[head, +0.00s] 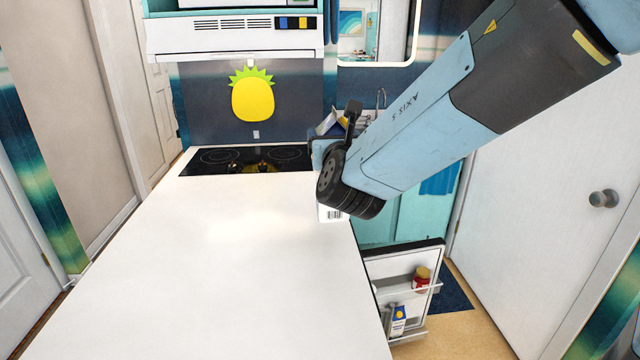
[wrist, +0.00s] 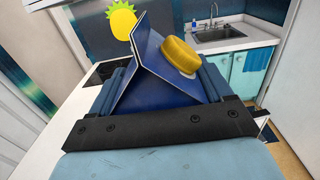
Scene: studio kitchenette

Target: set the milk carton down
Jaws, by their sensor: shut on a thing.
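The milk carton (wrist: 155,75) has a dark blue gable top and a yellow cap and fills the middle of the wrist view. My gripper (wrist: 165,88) is shut on it, one finger on each side. In the head view my arm hides most of the carton. Its white lower part with a barcode (head: 331,214) shows below my wrist, at the right edge of the white counter (head: 210,270). My gripper (head: 322,150) is partly hidden there too. I cannot tell whether the carton's base touches the counter.
The counter is bare to the left and front. A black cooktop (head: 245,160) lies at its far end. An open fridge door (head: 378,275) stands right of the counter, holding a red jar (head: 421,280) and a small carton (head: 397,320). A sink (wrist: 218,34) is beyond.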

